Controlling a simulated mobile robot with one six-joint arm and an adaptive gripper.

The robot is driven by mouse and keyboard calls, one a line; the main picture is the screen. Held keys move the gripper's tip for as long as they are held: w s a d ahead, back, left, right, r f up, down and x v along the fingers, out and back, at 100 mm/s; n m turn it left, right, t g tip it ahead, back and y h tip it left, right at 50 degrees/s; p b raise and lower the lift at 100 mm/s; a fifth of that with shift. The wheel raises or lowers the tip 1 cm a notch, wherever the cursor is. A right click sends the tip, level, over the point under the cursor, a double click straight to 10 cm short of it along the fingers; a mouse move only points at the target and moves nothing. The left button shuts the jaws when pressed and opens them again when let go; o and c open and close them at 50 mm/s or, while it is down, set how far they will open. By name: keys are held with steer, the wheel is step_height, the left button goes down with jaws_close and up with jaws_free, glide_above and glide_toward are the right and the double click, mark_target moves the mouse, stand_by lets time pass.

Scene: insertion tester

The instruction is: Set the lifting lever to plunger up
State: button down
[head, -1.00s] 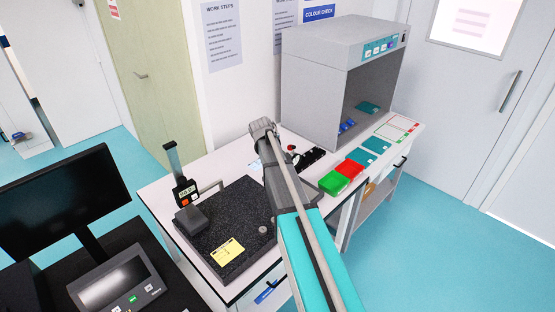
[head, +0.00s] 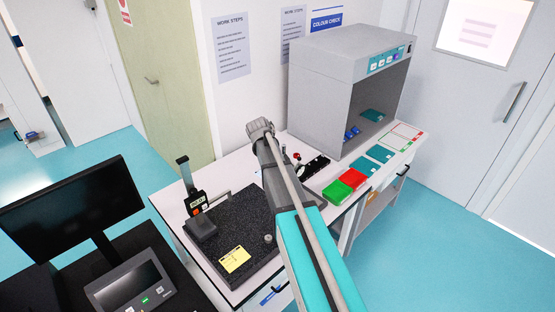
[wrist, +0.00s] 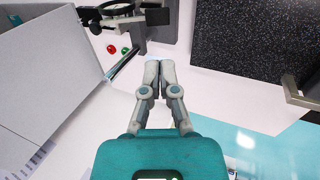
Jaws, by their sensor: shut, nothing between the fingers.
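My gripper (wrist: 160,66) is shut and empty in the wrist view, its fingers over the white bench top. In the head view my own arm hides it. A digital gauge (head: 197,203) on an upright post stands at the back left of a black granite plate (head: 212,252). I cannot make out a lifting lever or its position on it. The granite plate also shows at the top right of the wrist view (wrist: 250,40). A red ball (wrist: 111,48) and a green ball (wrist: 126,50) show beside a black device (wrist: 125,17), up and left of the fingertips.
A bent metal handle (wrist: 297,94) stands by the plate. Green (head: 336,191) and red (head: 353,179) trays lie right of my arm, before a grey colour booth (head: 335,65). A monitor (head: 70,215) stands at left.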

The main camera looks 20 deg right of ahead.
steer(key=shift+p+v, duration=1.65)
steer(key=shift+v, duration=0.55)
steer(key=shift+a+f, duration=0.1)
steer(key=shift+a, duration=0.05)
steer(key=s+a+f+m+y+b, duration=0.1)
steer(key=s+a+f+b, duration=0.2)
steer(key=s, duration=0.5)
steer(key=s+a+f+m+g+y+b, duration=0.1)
steer(key=s+a+f+b, duration=0.3)
steer(key=s, duration=0.4)
steer(key=s+a+f+m+y+b, duration=0.2)
steer(key=s+a+f, duration=0.3)
steer(key=s, duration=0.3)
steer(key=shift+s+a+g+b, duration=0.2)
steer(key=shift+s+g+b, duration=0.15)
steer(key=shift+b, duration=0.55)
